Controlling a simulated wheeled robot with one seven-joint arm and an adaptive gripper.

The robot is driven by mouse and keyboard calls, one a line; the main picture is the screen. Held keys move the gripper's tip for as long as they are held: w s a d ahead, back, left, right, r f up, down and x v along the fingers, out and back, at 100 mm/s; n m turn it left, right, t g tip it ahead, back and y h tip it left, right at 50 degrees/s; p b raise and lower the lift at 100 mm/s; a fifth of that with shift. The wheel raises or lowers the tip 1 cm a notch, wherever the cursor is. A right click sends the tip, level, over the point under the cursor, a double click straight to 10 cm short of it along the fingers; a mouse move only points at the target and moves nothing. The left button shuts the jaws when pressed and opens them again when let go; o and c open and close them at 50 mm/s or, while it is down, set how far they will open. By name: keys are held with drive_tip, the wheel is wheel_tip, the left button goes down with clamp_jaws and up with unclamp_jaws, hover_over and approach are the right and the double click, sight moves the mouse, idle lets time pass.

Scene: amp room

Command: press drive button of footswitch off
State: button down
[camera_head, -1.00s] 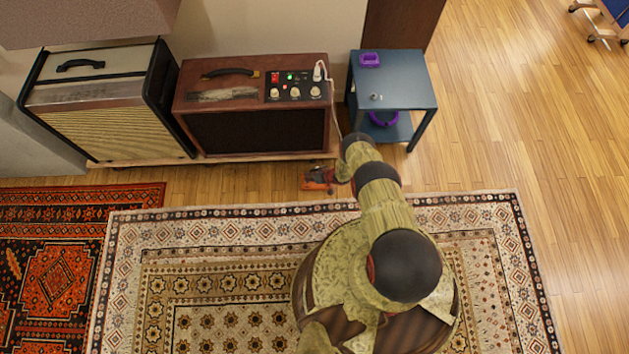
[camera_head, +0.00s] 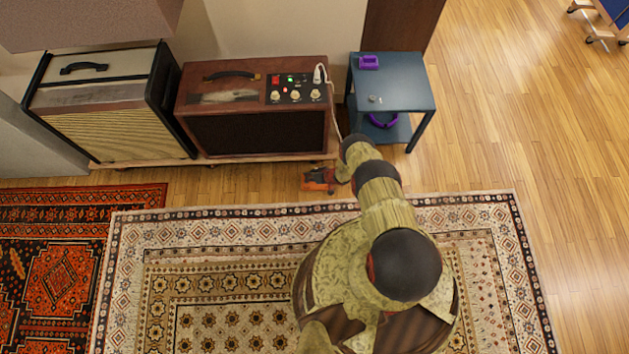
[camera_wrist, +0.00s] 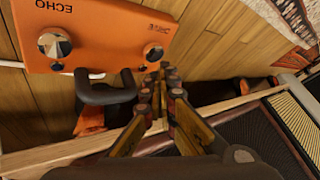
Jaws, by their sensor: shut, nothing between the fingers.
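The orange footswitch (camera_wrist: 95,35) fills the upper left of the wrist view, its lettering upside down. Its round metal button by the word ECHO (camera_wrist: 55,43) is at the left. The other round metal button (camera_wrist: 153,52) is at the right, under a small label I cannot read clearly. My gripper (camera_wrist: 166,72) is shut and empty, its tips close beside that right button; I cannot tell whether they touch. In the head view the footswitch (camera_head: 318,180) is a small orange patch on the floor, partly hidden by my arm.
A brown amplifier (camera_head: 260,120) with a lit panel stands on a low wooden board behind the footswitch. Another amplifier (camera_head: 105,105) is to its left. A blue side table (camera_head: 405,90) is to the right. Patterned rugs (camera_head: 230,222) lie in front; wooden floor on the right is open.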

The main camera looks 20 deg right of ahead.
drive_tip(key=shift+s+a+r+p, duration=0.1)
drive_tip(key=shift+s+r+p, duration=0.05)
drive_tip(key=shift+r+p, duration=1.15)
drive_tip(key=shift+s+r+p, duration=0.1)
drive_tip(key=shift+r+p, duration=1.15)
drive_tip(key=shift+r, duration=0.05)
